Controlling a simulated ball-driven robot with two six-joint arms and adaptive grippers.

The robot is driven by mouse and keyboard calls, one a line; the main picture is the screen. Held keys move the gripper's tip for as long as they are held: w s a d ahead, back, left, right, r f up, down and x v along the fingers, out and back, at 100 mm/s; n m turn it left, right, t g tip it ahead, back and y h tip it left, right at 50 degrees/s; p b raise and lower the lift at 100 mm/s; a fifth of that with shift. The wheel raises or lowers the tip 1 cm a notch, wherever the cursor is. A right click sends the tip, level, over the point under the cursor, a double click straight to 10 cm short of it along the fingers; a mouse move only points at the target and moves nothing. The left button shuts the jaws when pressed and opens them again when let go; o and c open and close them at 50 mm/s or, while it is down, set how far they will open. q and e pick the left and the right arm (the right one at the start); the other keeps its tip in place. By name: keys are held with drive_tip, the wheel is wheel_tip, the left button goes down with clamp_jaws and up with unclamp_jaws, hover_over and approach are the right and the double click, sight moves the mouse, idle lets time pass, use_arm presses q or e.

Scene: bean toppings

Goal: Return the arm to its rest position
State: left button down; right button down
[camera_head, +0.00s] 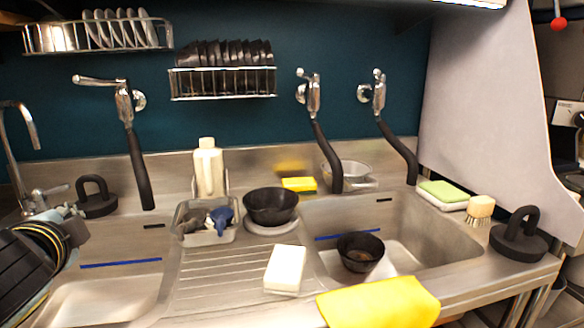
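Neither of my grippers shows in the head view, and no part of my arms can be made out for sure. What they hold, if anything, cannot be seen. The view is filled by a steel sink counter with a left basin (105,300) and a right basin (430,230).
A black bowl (271,205) stands between the basins; another (360,250) sits in the right basin. A white block (285,269) lies on the drainboard (215,270). A yellow cloth (378,302) covers the front edge. Dark dishes (25,270) crowd the left edge. Black-handled taps (325,155) hang behind.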

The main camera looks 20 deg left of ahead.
use_arm(q)
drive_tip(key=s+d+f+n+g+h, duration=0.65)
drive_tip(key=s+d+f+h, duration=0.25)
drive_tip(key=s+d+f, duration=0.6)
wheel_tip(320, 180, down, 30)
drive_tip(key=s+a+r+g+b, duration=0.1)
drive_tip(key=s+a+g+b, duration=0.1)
drive_tip(key=b, duration=0.2)
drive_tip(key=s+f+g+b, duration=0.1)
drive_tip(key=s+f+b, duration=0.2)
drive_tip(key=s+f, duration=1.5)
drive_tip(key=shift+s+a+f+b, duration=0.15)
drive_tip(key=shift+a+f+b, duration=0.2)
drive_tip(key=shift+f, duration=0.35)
